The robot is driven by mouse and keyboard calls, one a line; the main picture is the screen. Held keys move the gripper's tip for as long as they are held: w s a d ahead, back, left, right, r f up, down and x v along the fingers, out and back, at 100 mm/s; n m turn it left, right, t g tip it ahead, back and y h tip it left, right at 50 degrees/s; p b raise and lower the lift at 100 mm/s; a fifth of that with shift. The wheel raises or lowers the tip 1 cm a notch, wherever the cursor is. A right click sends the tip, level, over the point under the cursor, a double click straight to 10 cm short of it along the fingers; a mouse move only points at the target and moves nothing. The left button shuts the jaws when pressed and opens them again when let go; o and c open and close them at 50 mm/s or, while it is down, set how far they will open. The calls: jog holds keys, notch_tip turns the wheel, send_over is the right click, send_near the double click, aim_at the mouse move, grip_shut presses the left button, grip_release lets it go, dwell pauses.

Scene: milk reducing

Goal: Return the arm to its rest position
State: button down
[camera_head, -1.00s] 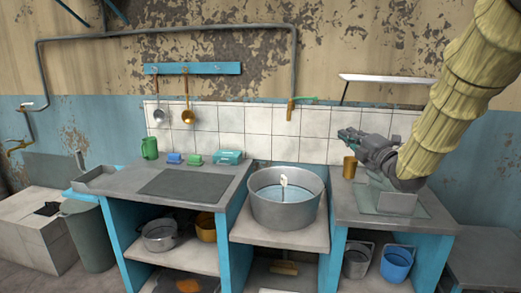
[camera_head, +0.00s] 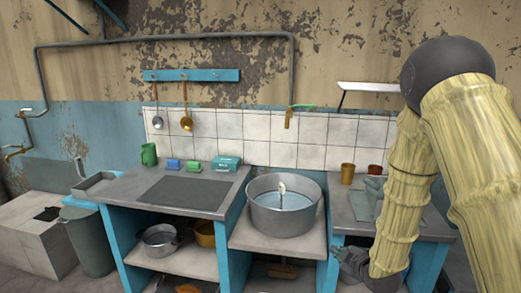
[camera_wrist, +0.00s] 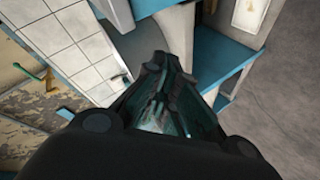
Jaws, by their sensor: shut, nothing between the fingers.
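My arm, in a cream ribbed sleeve, is folded at the right of the head view. Its dark elbow is high and its forearm hangs down in front of the right counter. My gripper (camera_head: 350,258) is at the lower end, pointing left, in front of the right counter's front edge and partly hiding the shelf below. In the wrist view my gripper (camera_wrist: 165,85) shows its dark fingers drawn together and empty. It appears to touch nothing.
A large metal pot (camera_head: 284,212) with liquid sits on the middle counter. A brass cup (camera_head: 347,173) and a red-brown cup (camera_head: 375,170) stand on the right counter (camera_head: 355,224). A blue rack (camera_head: 191,75) with ladles hangs on the wall. Floor (camera_wrist: 275,120) shows clear in the wrist view.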

jog(key=s+a+f+m+g+h+p, duration=0.2)
jog(key=s+f+m+g, duration=0.55)
jog(key=s+f, duration=1.35)
jog(key=s+f+m+g+p, duration=0.1)
jog(key=s+m+g, duration=0.1)
jog(key=s, duration=1.1)
jog(key=s+f+m+g+p, duration=0.2)
jog(key=s+m+g, duration=0.1)
jog(key=s, duration=1)
jog(key=shift+a+f+m+h, duration=0.25)
jog(key=shift+a+m+h, duration=0.05)
jog(key=shift+a+m, duration=0.05)
